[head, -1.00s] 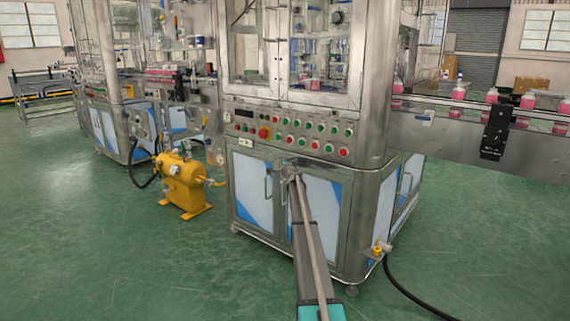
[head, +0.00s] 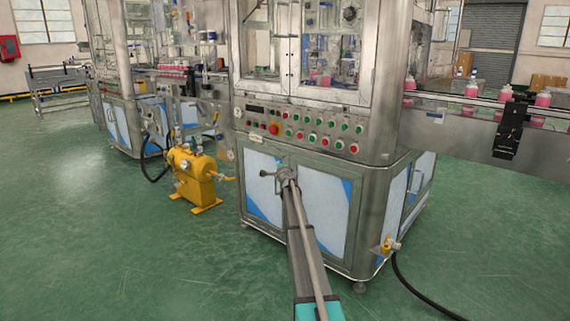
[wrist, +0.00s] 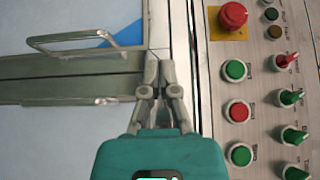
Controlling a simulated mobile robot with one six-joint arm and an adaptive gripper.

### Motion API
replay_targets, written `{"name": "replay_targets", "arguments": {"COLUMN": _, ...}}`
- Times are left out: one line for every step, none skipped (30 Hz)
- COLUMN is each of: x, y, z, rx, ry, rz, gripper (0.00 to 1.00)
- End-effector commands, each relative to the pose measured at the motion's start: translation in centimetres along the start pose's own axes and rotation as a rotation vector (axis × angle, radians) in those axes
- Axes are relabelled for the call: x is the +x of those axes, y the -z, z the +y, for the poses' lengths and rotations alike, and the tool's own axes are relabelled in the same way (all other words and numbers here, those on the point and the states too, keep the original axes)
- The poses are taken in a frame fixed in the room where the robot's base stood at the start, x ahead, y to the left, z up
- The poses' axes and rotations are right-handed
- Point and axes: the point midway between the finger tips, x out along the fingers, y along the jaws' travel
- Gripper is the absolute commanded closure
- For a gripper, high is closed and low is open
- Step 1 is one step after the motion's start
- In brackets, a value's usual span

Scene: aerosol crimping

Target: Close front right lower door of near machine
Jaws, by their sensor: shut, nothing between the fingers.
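The near machine's lower front has two white and blue doors below its button panel. The left door (head: 258,198) and the right door (head: 328,210) both look flush with the front; a small gap cannot be ruled out. My gripper (head: 284,174) is at the top of the seam between them, and my arm covers part of the right door. In the wrist view, my gripper (wrist: 158,66) has its fingers together and empty, by the top frame strip. The left door's handle (wrist: 85,36) and the right door's handle (wrist: 70,101) lie either side of the seam, clear of the fingers.
The button panel (head: 300,130) with its red emergency stop (wrist: 232,15) is close above my gripper. A yellow pump unit (head: 192,178) stands on the floor at left. A black hose (head: 415,290) runs from the machine's right corner. The green floor in front is clear.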

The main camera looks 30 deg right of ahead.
Motion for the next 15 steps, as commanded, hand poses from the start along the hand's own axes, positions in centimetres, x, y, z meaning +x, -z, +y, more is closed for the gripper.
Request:
{"name": "replay_targets", "arguments": {"x": -0.7, "y": -0.6, "z": 0.0, "rx": 0.0, "ry": 0.0, "rz": 0.0, "gripper": 1.0}}
{"name": "replay_targets", "arguments": {"x": -0.9, "y": -0.9, "z": 0.0, "rx": 0.0, "ry": 0.0, "rz": 0.0, "gripper": 1.0}}
{"name": "replay_targets", "arguments": {"x": -1.1, "y": -1.4, "z": 0.0, "rx": 0.0, "ry": 0.0, "rz": 0.0, "gripper": 1.0}}
{"name": "replay_targets", "arguments": {"x": -1.3, "y": -1.6, "z": 0.0, "rx": 0.0, "ry": 0.0, "rz": 0.0, "gripper": 1.0}}
{"name": "replay_targets", "arguments": {"x": -1.5, "y": -1.9, "z": 0.0, "rx": 0.0, "ry": 0.0, "rz": -0.001, "gripper": 1.0}}
{"name": "replay_targets", "arguments": {"x": -1.6, "y": -2.1, "z": 0.0, "rx": 0.0, "ry": 0.0, "rz": -0.001, "gripper": 1.0}}
{"name": "replay_targets", "arguments": {"x": -1.7, "y": -2.3, "z": 0.0, "rx": 0.0, "ry": 0.0, "rz": -0.001, "gripper": 1.0}}
{"name": "replay_targets", "arguments": {"x": -1.8, "y": -2.4, "z": 0.0, "rx": 0.0, "ry": 0.0, "rz": -0.001, "gripper": 1.0}}
{"name": "replay_targets", "arguments": {"x": -1.9, "y": -2.5, "z": 0.0, "rx": 0.0, "ry": 0.0, "rz": -0.001, "gripper": 1.0}}
{"name": "replay_targets", "arguments": {"x": -1.9, "y": -2.6, "z": 0.0, "rx": 0.0, "ry": 0.0, "rz": -0.001, "gripper": 1.0}}
{"name": "replay_targets", "arguments": {"x": -1.9, "y": -2.7, "z": 0.0, "rx": 0.0, "ry": 0.0, "rz": -0.001, "gripper": 1.0}}
{"name": "replay_targets", "arguments": {"x": -2.0, "y": -2.7, "z": 0.0, "rx": 0.0, "ry": 0.0, "rz": -0.001, "gripper": 1.0}}
{"name": "replay_targets", "arguments": {"x": -2.0, "y": -2.7, "z": 0.0, "rx": 0.0, "ry": 0.0, "rz": -0.001, "gripper": 1.0}}
{"name": "replay_targets", "arguments": {"x": -2.0, "y": -2.8, "z": 0.0, "rx": 0.0, "ry": 0.0, "rz": -0.001, "gripper": 1.0}}
{"name": "replay_targets", "arguments": {"x": -2.0, "y": -2.8, "z": 0.0, "rx": 0.0, "ry": 0.0, "rz": -0.001, "gripper": 1.0}}
